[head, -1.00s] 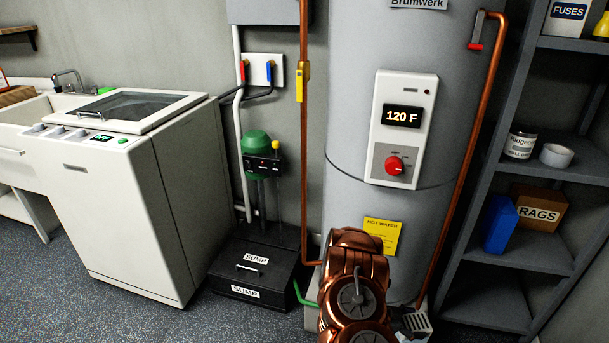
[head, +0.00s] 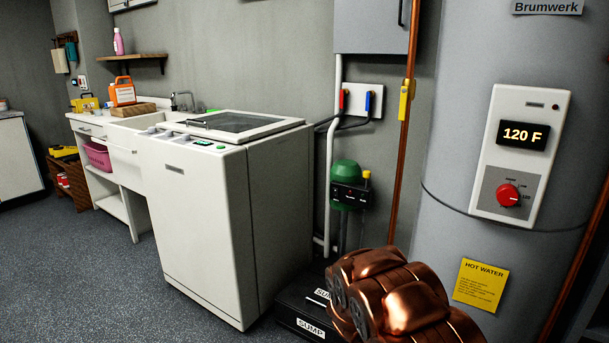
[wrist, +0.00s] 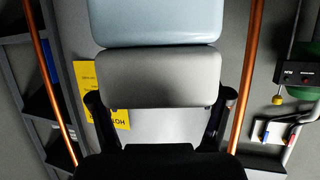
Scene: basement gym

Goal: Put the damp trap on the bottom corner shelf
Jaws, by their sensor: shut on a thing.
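In the wrist view, which is upside down, my gripper (wrist: 160,98) is shut on a pale block with a grey-white part and a light blue part, apparently the damp trap (wrist: 155,75). A dark finger lies on either side of it. In the head view my copper-coloured arm hides the gripper and the trap. The grey corner shelf unit (wrist: 38,102) stands along the left of the wrist view. I cannot tell which of its boards is the bottom one.
The water heater (head: 455,150) with its yellow notice (head: 479,285) is close by my arm. Copper pipes (head: 403,140) run up beside it. The black sump box (head: 305,310) and the white washer (head: 205,215) stand to the left. Open floor (head: 100,280) lies at the front left.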

